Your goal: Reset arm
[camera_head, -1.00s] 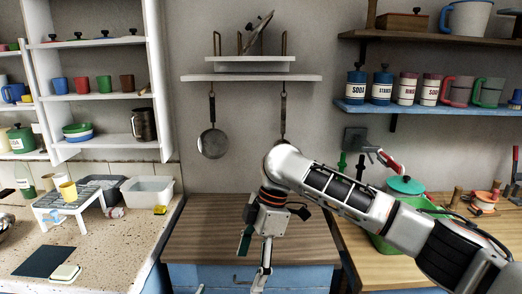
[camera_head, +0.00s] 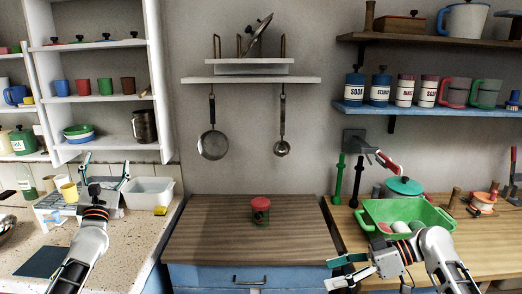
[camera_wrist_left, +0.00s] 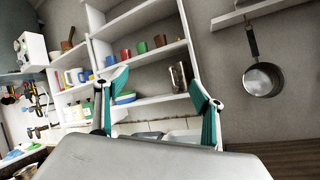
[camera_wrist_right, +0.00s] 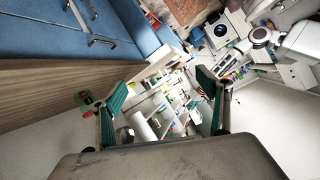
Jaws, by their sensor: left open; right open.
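My left gripper (camera_head: 105,170) is raised over the speckled counter on the left, its fingers spread and pointing up and away. In the left wrist view, its teal-padded fingers (camera_wrist_left: 158,85) are apart with nothing between them. My right gripper (camera_head: 338,273) is low at the front right, beside the front edge of the wooden counter, pointing left. In the right wrist view, its fingers (camera_wrist_right: 165,90) are apart and empty. A green jar with a red lid (camera_head: 260,211) stands upright on the middle wooden counter, clear of both grippers.
A green basin (camera_head: 440,217) with items inside sits on the right counter near my right arm. A white tub (camera_head: 147,191) and a small rack (camera_head: 48,210) stand near my left gripper. A pan (camera_head: 212,144) and a ladle (camera_head: 283,148) hang behind. The middle counter is otherwise bare.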

